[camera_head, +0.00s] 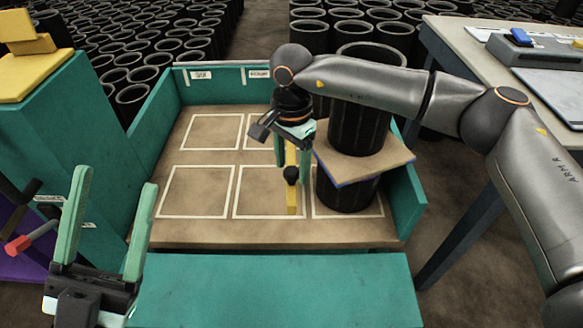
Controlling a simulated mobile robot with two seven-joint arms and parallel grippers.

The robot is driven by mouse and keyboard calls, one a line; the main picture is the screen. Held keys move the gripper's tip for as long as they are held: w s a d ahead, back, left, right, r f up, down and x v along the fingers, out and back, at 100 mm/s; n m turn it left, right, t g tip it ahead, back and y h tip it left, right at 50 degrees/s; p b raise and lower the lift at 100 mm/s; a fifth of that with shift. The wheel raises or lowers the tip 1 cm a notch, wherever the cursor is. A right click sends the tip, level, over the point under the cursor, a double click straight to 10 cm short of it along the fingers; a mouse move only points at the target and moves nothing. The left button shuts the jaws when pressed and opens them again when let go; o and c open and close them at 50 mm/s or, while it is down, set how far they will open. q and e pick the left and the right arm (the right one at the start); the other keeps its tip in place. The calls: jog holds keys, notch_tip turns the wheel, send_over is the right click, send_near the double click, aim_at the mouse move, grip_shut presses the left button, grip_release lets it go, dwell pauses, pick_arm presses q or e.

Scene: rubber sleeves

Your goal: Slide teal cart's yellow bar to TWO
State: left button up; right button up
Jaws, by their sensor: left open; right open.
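The teal cart (170,97) has a tan floor marked with white rectangles. Its yellow bar (292,203) lies lengthwise on the floor, right of the middle, with a black knob (291,175) standing on it. My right gripper (293,158) reaches down over the bar, open, with one green finger on each side of it, just behind the knob; I cannot tell whether they touch it. The far part of the bar is hidden under the gripper. My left gripper (116,180) is open and empty at the lower left. Two small white labels on the back wall are too small to read surely.
Black rubber sleeves (349,193) are stacked at the cart's right, with a tan board (375,164) between them, close to my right gripper. A table (450,38) stands at the right. A teal box (60,130) with yellow pieces stands at the left. The cart's left floor is clear.

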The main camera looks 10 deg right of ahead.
jog(key=shift+f, duration=0.2)
grip_shut()
dwell(0.5)
dwell(0.9)
